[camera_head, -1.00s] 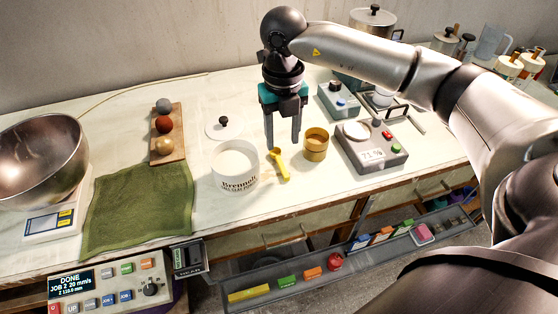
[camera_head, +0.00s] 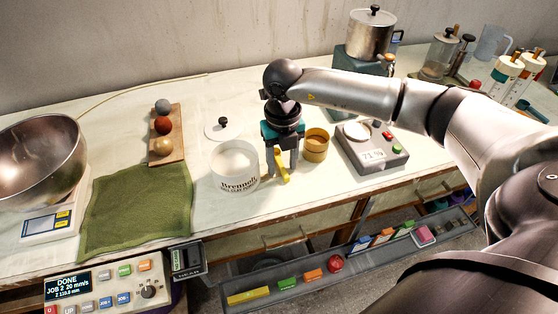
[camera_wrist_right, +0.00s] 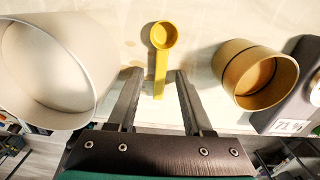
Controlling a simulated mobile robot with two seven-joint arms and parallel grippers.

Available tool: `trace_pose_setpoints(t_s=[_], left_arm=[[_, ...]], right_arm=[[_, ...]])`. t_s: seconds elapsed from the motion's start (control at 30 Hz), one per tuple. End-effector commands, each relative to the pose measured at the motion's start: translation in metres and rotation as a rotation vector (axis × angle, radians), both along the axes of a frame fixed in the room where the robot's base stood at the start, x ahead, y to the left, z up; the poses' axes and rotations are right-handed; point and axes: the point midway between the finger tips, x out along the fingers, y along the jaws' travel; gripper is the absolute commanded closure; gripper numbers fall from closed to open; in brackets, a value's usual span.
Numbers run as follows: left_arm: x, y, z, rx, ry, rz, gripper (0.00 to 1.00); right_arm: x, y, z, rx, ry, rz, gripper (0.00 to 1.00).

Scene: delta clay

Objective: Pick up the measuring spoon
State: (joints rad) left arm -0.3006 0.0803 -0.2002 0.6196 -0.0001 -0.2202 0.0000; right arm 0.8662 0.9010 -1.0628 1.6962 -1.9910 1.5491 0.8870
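The yellow measuring spoon (camera_head: 283,174) lies on the white bench between a white lettered tub and a tan cup. In the right wrist view the spoon (camera_wrist_right: 161,60) has its bowl away from me and its handle pointing back between my fingertips. My right gripper (camera_head: 282,178) is open just above the handle; its fingers (camera_wrist_right: 157,78) stand on either side of it, apart from it. In the head view the gripper hides part of the spoon. My left gripper is not in view.
The white tub (camera_head: 235,170) stands close on the left and the tan cup (camera_head: 316,146) close on the right. A grey scale (camera_head: 372,150) is beyond the cup. A green cloth (camera_head: 135,212) lies farther left. The bench's front edge is near.

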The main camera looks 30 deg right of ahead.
Motion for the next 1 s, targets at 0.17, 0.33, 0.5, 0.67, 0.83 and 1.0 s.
trace_pose_setpoints(t_s=[0.17,0.33,0.5,0.67,0.83,1.0], left_arm=[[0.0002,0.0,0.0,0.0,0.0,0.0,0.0],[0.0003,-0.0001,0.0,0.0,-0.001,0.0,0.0],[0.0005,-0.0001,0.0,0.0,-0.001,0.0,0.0],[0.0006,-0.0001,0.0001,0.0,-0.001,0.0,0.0],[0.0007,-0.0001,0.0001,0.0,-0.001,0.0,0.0],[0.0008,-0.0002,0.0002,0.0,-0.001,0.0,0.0]], right_arm=[[0.0001,0.0001,0.0005,0.0,-0.001,0.0,0.71],[0.0002,0.0,0.0006,0.0,-0.001,0.0,0.9],[0.0002,0.0,0.0007,0.0,-0.001,0.0,1.0],[0.0002,0.0,0.0007,0.0,-0.001,0.0,1.0],[0.0003,-0.0002,0.0007,0.0,-0.001,0.0,1.0],[0.0003,-0.0002,0.0011,0.0,-0.001,0.0,1.0]])
